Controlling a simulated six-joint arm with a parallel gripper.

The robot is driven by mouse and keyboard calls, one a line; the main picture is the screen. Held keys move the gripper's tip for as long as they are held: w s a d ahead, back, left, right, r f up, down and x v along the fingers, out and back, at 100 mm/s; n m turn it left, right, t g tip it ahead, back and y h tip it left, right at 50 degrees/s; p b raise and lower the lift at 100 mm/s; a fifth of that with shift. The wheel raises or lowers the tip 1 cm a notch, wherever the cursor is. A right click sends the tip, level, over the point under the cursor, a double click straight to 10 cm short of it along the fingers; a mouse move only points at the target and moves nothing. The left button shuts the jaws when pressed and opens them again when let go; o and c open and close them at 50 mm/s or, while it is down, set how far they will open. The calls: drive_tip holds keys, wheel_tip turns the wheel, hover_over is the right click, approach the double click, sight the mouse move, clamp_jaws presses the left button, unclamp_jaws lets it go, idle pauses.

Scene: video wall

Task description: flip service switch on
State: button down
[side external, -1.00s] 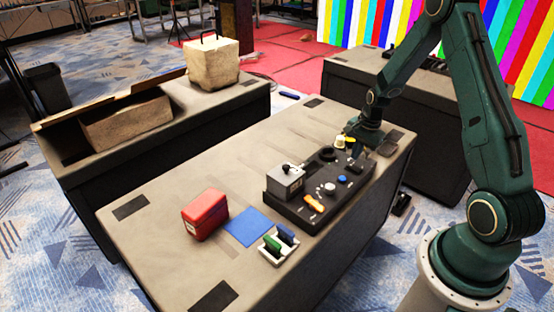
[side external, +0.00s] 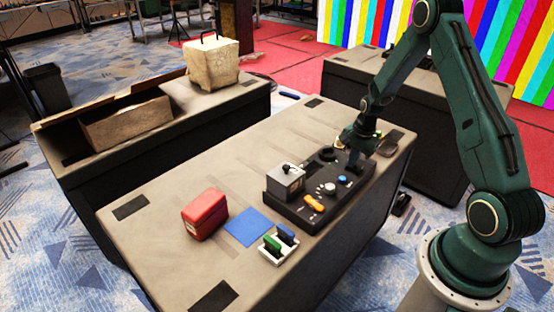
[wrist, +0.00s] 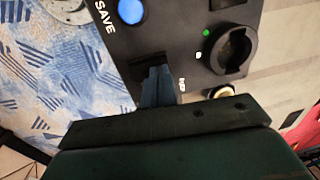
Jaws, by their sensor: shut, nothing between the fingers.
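A black control panel (side external: 300,212) lies on the grey table, with a grey box and small black lever (side external: 288,180), an orange handle (side external: 313,204), a pale knob (side external: 328,188) and a blue button (side external: 342,180). The wrist view shows the blue button (wrist: 131,11) marked SAVE. My gripper (side external: 355,168) is shut and empty, pointing down at the panel's far right end. In the wrist view its fingertips (wrist: 155,72) are at a dark raised piece, probably a switch, which they largely hide. I cannot tell whether they touch it. No service label is readable.
A black round part (wrist: 232,50) with a green light sits beside my fingers. A red case (side external: 204,214), blue mat (side external: 245,227) and white holder (side external: 270,256) with green and blue pieces stand at the near left. The table's left middle is clear.

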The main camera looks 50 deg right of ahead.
drive_tip(key=shift+s+f, duration=0.15)
drive_tip(key=shift+s, duration=0.7)
drive_tip(key=shift+r, duration=0.25)
wheel_tip(320, 180, up, 14)
drive_tip(key=s, duration=0.2)
drive_tip(key=shift+f, duration=0.15)
idle(0.8)
